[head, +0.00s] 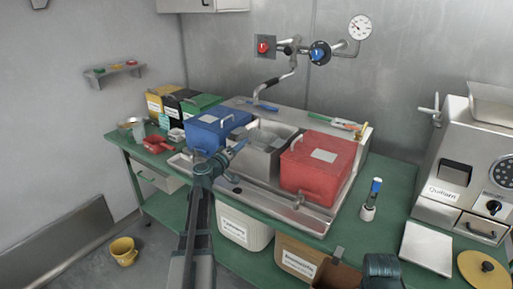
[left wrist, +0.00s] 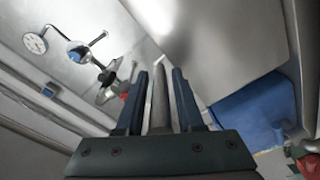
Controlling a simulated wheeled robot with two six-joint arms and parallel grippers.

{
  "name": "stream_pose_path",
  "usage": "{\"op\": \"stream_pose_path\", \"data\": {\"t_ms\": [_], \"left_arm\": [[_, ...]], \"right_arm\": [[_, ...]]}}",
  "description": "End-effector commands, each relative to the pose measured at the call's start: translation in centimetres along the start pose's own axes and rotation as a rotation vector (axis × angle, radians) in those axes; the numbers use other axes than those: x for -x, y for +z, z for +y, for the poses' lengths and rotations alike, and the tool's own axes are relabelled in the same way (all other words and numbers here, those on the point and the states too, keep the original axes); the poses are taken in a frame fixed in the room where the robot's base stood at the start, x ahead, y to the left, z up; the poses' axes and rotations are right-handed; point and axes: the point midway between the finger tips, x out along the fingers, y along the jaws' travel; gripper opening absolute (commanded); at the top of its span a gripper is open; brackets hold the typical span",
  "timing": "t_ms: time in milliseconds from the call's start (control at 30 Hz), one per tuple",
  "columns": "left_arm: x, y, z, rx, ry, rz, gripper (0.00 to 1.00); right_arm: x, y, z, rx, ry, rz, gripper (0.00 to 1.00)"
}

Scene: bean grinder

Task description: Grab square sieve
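A grey, square, open-topped metal container (head: 265,152), which looks like the square sieve, sits between the blue box and the red box in the head view. Its inside shows only partly. My left gripper (head: 239,146) is at its left front rim, its fingers pointing to the upper right. In the left wrist view the two fingers (left wrist: 160,80) stand apart on either side of a grey bar (left wrist: 160,105), with narrow gaps beside it. I cannot tell for sure that the bar is the sieve's handle.
A blue box (head: 207,137) stands close on the left and a red box (head: 317,172) close on the right. A tap (head: 276,82) is behind. A blue-capped tool (head: 371,195) stands on the green counter (head: 391,187). A grinder machine (head: 470,165) is far right.

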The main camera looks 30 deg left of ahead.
Motion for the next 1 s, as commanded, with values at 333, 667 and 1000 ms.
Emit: {"op": "stream_pose_path", "data": {"t_ms": [333,667,1000], "left_arm": [[0.03,-0.01,-0.01,0.0,0.0,0.0,0.0],[0.03,-0.01,-0.02,0.0,0.0,0.0,0.0],[0.03,-0.01,-0.02,-0.001,0.0,0.0,0.0]], "right_arm": [[0.0,0.0,0.0,0.0,0.0,0.0,0.5],[0.0,0.0,0.0,0.0,0.0,0.0,0.5],[-0.01,0.0,0.0,0.0,0.0,0.0,0.5]]}}
